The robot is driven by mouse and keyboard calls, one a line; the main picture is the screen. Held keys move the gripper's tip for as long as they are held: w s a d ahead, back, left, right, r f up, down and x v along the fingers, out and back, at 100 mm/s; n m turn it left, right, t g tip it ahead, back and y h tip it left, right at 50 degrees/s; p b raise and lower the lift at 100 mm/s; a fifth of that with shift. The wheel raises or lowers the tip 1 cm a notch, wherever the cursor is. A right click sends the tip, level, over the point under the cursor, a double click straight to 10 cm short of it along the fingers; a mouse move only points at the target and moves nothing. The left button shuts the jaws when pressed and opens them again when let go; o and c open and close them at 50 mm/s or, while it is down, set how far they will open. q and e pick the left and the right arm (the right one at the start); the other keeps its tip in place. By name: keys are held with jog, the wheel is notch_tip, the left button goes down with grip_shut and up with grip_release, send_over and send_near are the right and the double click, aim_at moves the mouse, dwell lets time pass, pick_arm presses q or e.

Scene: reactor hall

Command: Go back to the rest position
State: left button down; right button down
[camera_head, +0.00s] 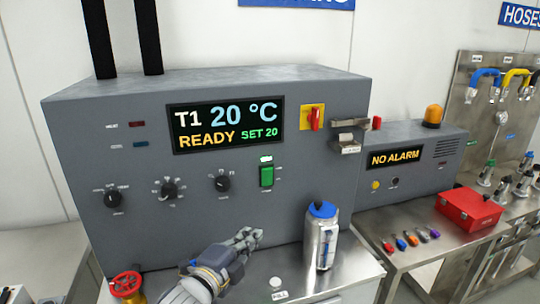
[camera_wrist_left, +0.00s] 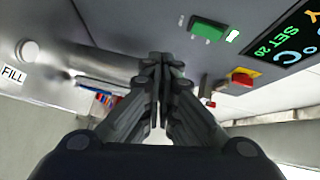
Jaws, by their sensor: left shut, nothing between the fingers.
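My left gripper (camera_head: 250,239) is in front of the lower part of the grey control unit (camera_head: 90,160), to the left of a metal canister. Its fingers are shut with nothing between them, and in the left wrist view the closed fingertips (camera_wrist_left: 160,62) show in the middle. The unit's display (camera_head: 226,128) reads T1 20 °C, READY, SET 20. The green switch (camera_head: 267,176) is lit, just above the gripper, and it also shows in the left wrist view (camera_wrist_left: 208,30). My right gripper is in neither view.
A metal canister with a blue cap (camera_head: 321,240) stands right of my left gripper. A red box (camera_head: 470,208) and several small coloured items lie on the right table.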

pick_arm(q)
jog(key=s+a+f+n+g+y, duration=0.2)
jog(key=s+a+f+n+g, duration=0.3)
jog(key=s+f, duration=0.5)
jog(key=s+a+f+n+g+y, duration=0.35)
jog(key=s+f+n, duration=0.35)
jog(key=s, duration=0.6)
jog(key=s+a+f+n+g+y, duration=0.1)
jog(key=s+a+f+n+g, duration=0.2)
jog(key=s+a+f+n, duration=0.65)
jog(key=s+d+f+m+g+b, duration=0.1)
jog(key=s+d+f, duration=0.1)
jog(key=f, duration=1.1)
jog(key=s+d+f+m+g+b, duration=0.1)
jog(key=s+d+f+m, duration=0.1)
jog(key=f, duration=1.1)
jog(key=s+a+f, duration=0.3)
jog(key=s+f, duration=1.3)
jog(key=shift+s+f+g+b, duration=0.2)
jog(key=shift+f+g+b, duration=0.15)
jog(key=shift+b, duration=0.1)
jog(key=shift+y, duration=0.25)
